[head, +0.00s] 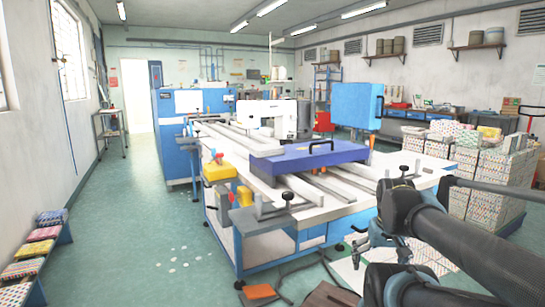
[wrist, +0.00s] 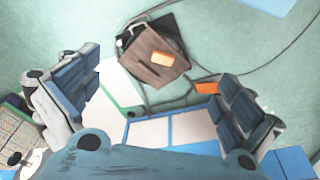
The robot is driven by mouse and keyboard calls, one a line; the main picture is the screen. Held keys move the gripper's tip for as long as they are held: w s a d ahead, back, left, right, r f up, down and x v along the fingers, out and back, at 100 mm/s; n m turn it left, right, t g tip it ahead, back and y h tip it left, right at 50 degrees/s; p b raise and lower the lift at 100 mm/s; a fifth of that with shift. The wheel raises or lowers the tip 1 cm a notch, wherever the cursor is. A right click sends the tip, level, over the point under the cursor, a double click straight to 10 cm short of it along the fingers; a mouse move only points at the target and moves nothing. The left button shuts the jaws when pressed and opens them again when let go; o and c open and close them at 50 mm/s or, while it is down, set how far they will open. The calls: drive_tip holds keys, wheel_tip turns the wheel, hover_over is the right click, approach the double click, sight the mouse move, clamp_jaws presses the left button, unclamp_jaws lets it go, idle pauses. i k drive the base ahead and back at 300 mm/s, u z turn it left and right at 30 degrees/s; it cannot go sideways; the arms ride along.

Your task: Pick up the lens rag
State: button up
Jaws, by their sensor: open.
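A small orange piece (wrist: 163,58), which may be the lens rag, lies on a brown square top (wrist: 147,68) in the wrist view. I cannot tell for sure that it is a rag. My gripper (wrist: 160,72) is open and empty, its two blue-grey fingers spread wide on either side of the view. The brown top lies beyond the fingers, apart from them. In the head view my gripper (head: 362,247) hangs at the lower right, beside the table's near corner. The brown top (head: 331,294) shows only in part at the bottom edge; the orange piece on it does not show there.
A second orange piece (head: 259,292) lies low on the floor by the table; an orange patch (wrist: 207,88) also shows in the wrist view. The white-topped machine table (head: 320,212) is close to my arm. Patterned boxes (head: 490,180) stand right. The left aisle floor is mostly clear.

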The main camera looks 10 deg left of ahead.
sight(270, 149)
drive_tip(key=u, duration=0.45)
drive_tip(key=k, duration=1.15)
drive_tip(key=u, duration=0.85)
drive_tip(key=i, duration=1.25)
drive_tip(key=u, duration=0.4)
